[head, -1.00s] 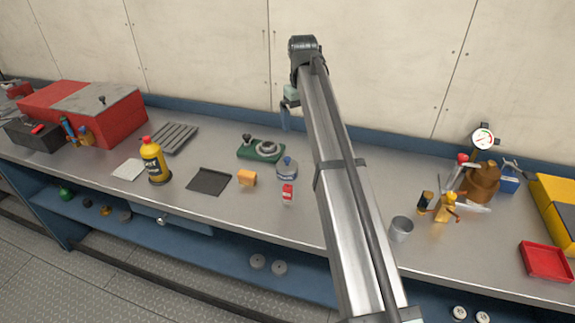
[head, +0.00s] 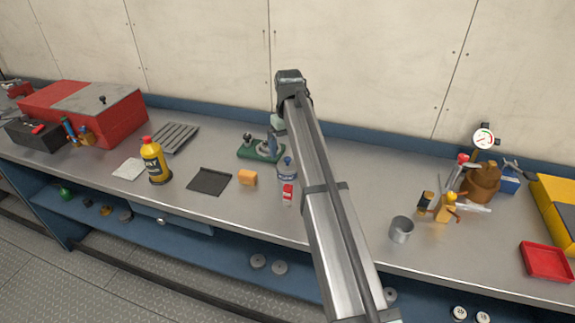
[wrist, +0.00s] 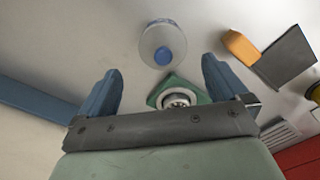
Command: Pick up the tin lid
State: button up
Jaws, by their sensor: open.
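My gripper (wrist: 161,76) is open and empty above the bench, with its two blue fingers apart in the wrist view. In the head view it (head: 272,138) is over the green base (head: 258,154), partly hiding it. A round silver piece (wrist: 177,98) with a dark toothed centre sits on that base (wrist: 158,96) in the wrist view, between and below the fingers. It may be the tin lid, but I cannot tell for certain. The gripper's lower edge hides part of it.
A blue-capped bottle (head: 287,169) and a small red-and-white box (head: 287,195) stand close by. A grey cup (head: 401,229) is to the right.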

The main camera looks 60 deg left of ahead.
aim_at(287, 158)
jog(key=shift+s+d+f, duration=0.1)
jog(key=shift+s+f, duration=0.05)
jog(key=shift+f, duration=1.15)
jog(key=shift+s+f, duration=0.1)
jog(key=shift+f, duration=1.15)
jog(key=shift+c, duration=0.4)
jog(key=c, duration=1)
jog(key=shift+r, duration=0.1)
